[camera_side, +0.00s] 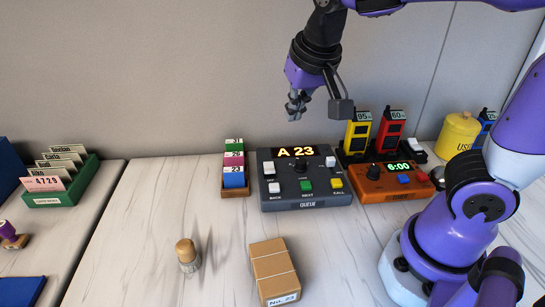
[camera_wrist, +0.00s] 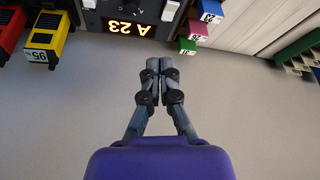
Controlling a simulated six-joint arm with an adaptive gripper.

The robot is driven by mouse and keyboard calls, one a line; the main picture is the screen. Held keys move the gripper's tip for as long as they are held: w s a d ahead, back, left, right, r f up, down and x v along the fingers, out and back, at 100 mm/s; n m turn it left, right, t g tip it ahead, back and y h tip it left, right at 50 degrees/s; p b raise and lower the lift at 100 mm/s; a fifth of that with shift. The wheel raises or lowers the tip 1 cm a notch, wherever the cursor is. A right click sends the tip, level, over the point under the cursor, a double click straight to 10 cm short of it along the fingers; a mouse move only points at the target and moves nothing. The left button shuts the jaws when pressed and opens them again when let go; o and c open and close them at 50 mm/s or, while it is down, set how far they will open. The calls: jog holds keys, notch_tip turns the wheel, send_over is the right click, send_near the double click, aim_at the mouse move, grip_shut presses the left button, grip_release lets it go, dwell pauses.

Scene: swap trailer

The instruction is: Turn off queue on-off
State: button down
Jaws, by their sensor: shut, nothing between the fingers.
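The queue console (camera_side: 320,200) is a dark grey box on the table, labelled QUEUE. Its lit display (camera_side: 295,152) reads A 23. A white switch (camera_side: 268,168) sits at its upper left and another (camera_side: 330,162) at its upper right, with a dark knob between them. White BACK, green NEXT and yellow CALL buttons line its front. The switch lettering is too small to read surely. My gripper (camera_side: 297,104) is shut and empty, in the air above and behind the console. In the wrist view my fingertips (camera_wrist: 159,62) are together, and the upside-down console (camera_wrist: 140,10) is cut off by the top edge.
An orange console (camera_side: 395,186) showing 6:00 stands to the right, with yellow (camera_side: 357,135) and red (camera_side: 390,132) handsets behind it. A ticket holder (camera_side: 235,185) is left of the queue console. A cardboard box (camera_side: 274,272) and a wooden-topped stamp (camera_side: 187,255) stand in front.

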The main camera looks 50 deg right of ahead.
jog(key=w+m, duration=0.1)
jog(key=w+a+m+h, duration=0.1)
jog(key=w+a+f+m, duration=0.1)
jog(key=w, duration=0.1)
jog(key=shift+g, duration=0.4)
jog(key=shift+f, duration=0.1)
send_over(268, 168)
notch_tip(268, 168, down, 9)
jog(key=shift+s+f, duration=0.1)
jog(key=shift+f, duration=0.05)
jog(key=shift+s+a+f, duration=0.2)
jog(key=shift+f, duration=0.35)
jog(key=shift+s+a+f, duration=0.15)
jog(key=shift+a+f, duration=0.05)
jog(key=shift+f, duration=0.35)
jog(key=shift+s+a+f, duration=0.1)
jog(key=shift+a+f, duration=0.05)
jog(key=shift+f, duration=0.45)
